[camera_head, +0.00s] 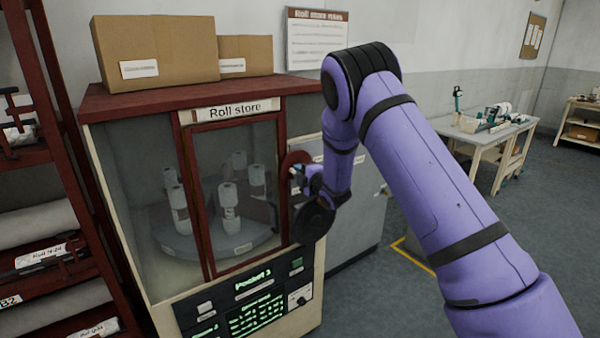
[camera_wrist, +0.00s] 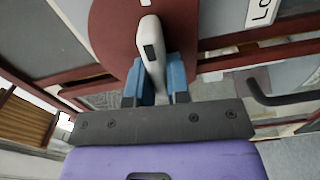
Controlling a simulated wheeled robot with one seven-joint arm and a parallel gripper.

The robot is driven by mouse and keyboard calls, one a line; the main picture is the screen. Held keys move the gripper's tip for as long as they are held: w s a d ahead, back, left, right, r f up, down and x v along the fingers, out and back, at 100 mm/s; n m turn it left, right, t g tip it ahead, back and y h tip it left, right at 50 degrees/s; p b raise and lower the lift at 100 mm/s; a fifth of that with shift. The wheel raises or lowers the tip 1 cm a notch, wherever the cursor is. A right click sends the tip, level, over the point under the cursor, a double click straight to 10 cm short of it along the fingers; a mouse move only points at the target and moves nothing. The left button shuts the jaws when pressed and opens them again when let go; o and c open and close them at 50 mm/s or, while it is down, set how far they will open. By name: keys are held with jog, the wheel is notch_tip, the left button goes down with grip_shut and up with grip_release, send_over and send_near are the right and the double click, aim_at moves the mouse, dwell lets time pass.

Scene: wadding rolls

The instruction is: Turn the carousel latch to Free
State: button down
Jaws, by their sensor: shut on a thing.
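The carousel latch is a pale grey lever (camera_wrist: 149,40) on a dark red round plate (camera_wrist: 107,38), which also shows in the head view (camera_head: 292,159) on the right of the Roll store cabinet front. My gripper (camera_wrist: 156,82) has its blue fingers closed on the lever, one on each side. In the head view my gripper (camera_head: 302,180) is at the plate and covers most of the lever. A white label (camera_wrist: 262,12) beginning "Lo" is right of the plate, cut off by the frame. No "Free" mark is readable. The grey carousel (camera_head: 205,247) stands behind glass with several white rolls.
A lit panel (camera_head: 255,308) reading "Pocket 3" is below the glass door (camera_head: 232,190). A dark curved handle (camera_wrist: 290,98) is right of my gripper in the wrist view. A red rack (camera_head: 35,160) stands left; open floor and a workbench (camera_head: 480,130) are right.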

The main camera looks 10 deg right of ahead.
jog(key=shift+f+n, duration=0.15)
jog(key=shift+n, duration=0.55)
jog(key=c, duration=1.1)
grip_release()
jog(key=v, duration=1.1)
jog(key=shift+w, duration=0.1)
